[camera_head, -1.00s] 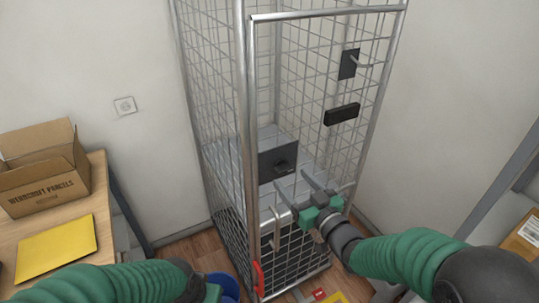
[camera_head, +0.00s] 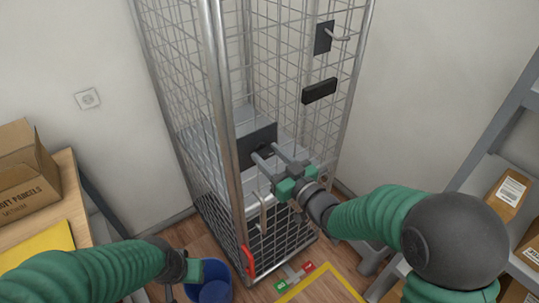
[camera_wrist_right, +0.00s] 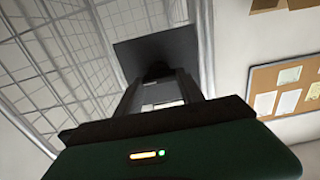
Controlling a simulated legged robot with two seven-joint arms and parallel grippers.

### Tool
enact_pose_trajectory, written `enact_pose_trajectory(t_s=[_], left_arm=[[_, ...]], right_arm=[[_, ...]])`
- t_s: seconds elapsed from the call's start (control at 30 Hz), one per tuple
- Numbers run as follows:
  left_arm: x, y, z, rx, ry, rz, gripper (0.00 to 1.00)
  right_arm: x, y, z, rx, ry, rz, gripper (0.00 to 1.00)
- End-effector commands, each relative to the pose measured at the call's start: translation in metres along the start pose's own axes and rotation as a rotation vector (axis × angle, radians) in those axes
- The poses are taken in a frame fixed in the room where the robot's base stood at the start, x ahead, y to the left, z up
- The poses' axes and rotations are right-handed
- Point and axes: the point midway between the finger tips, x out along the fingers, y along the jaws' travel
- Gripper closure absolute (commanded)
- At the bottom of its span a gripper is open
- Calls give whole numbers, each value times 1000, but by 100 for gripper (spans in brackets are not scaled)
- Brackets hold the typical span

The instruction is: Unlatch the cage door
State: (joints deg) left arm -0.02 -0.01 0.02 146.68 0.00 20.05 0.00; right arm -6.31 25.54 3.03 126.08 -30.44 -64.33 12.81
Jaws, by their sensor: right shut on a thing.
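The wire-mesh cage (camera_head: 214,82) stands upright in the middle of the head view, with its mesh door facing me. A dark latch plate (camera_head: 242,154) with a black knob sits on the door at mid height. The plate also shows in the right wrist view (camera_wrist_right: 135,52). My right gripper (camera_head: 267,153) is at the plate, its two fingers shut on the knob, which they partly hide. The door looks closed. My left gripper (camera_head: 186,270) is low at the left, beside a blue bucket, away from the cage; its fingers are not clear.
A table with an open carton (camera_head: 25,185) and a yellow envelope (camera_head: 45,247) is at left. The blue bucket (camera_head: 210,280) stands on the floor. A red handle (camera_head: 249,261) is low on the cage. Shelves with parcels (camera_head: 509,190) are at right.

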Motion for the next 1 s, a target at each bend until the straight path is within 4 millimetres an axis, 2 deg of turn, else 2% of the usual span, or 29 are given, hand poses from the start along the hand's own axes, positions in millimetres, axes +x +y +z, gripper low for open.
enact_pose_trajectory(t_s=[0.03, 0.1, 0.13, 0.57, 1.0], left_arm=[[0, 0, 0, 0, 0, 0, 64], [0, 0, 0, -1, 0, 0, 64], [0, 0, 0, -1, 0, 0, 64], [-2, 0, 0, -1, 0, 0, 64], [-16, 0, -4, -1, 0, 0, 64]], right_arm=[[0, 4, 0, 0, 0, 8, 86], [0, 4, 0, 0, 0, 8, 95], [0, 4, 0, 0, 1, 8, 96], [0, 4, -2, 55, 3, 7, 96], [0, 5, -3, 390, 5, 7, 96]])
